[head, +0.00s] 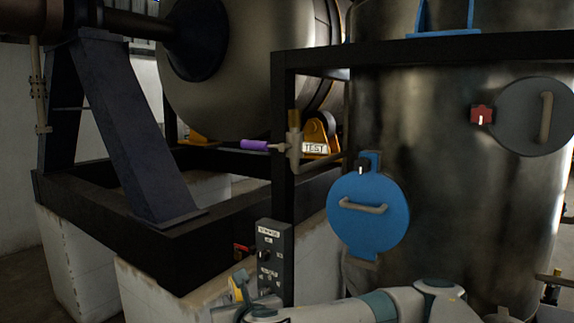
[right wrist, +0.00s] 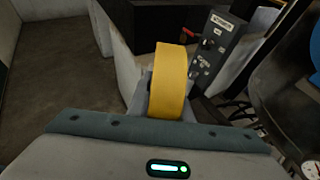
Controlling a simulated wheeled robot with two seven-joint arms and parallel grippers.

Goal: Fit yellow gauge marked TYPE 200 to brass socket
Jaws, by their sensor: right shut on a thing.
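A yellow round-edged gauge (right wrist: 168,80) is held in my right gripper (right wrist: 166,108), seen edge-on in the right wrist view. Its face and any TYPE marking are turned away. In the head view, my right gripper (head: 240,284) is at the bottom centre, with a bit of the yellow gauge (head: 235,291) showing. A brass-coloured upright fitting (head: 294,119), apparently the socket, is on a pipe by the dark frame post, above and right of the gripper. The gauge is well apart from it. My left gripper is out of view.
A purple-handled valve (head: 254,145) joins the pipe beside a TEST label (head: 315,148). A grey control box (head: 272,257) is on the post close to my right gripper. A blue hatch (head: 368,209) is on the large tank (head: 450,190). Open floor (right wrist: 50,85) lies left in the wrist view.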

